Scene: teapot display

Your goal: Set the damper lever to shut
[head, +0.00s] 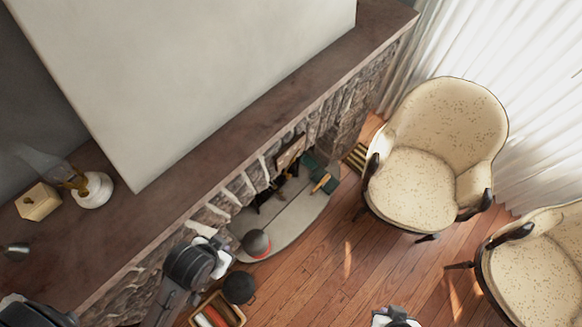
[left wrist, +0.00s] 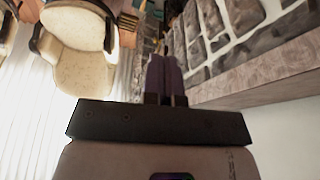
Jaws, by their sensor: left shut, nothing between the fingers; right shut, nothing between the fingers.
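I cannot make out the damper lever for certain in either view. The stone fireplace (head: 235,200) runs diagonally under a dark brown mantel (head: 225,150), with small dark and brown items around its opening that are too small to tell apart. My left gripper (left wrist: 166,62) is shut and empty in the left wrist view, its fingers pointing along the stone face beside the mantel. In the head view my left arm reaches up near the stone front, its fingers not clear. My right gripper (head: 395,318) is at the bottom edge, partly cut off, shut and empty, over the floor.
A pale hearth slab (head: 285,215) lies before the fireplace, with a grey pot-like object (head: 256,243) on it. A wooden crate (head: 218,313) is near my left arm. Cream armchairs (head: 415,180) stand right. An oil lamp (head: 92,188) sits on the mantel.

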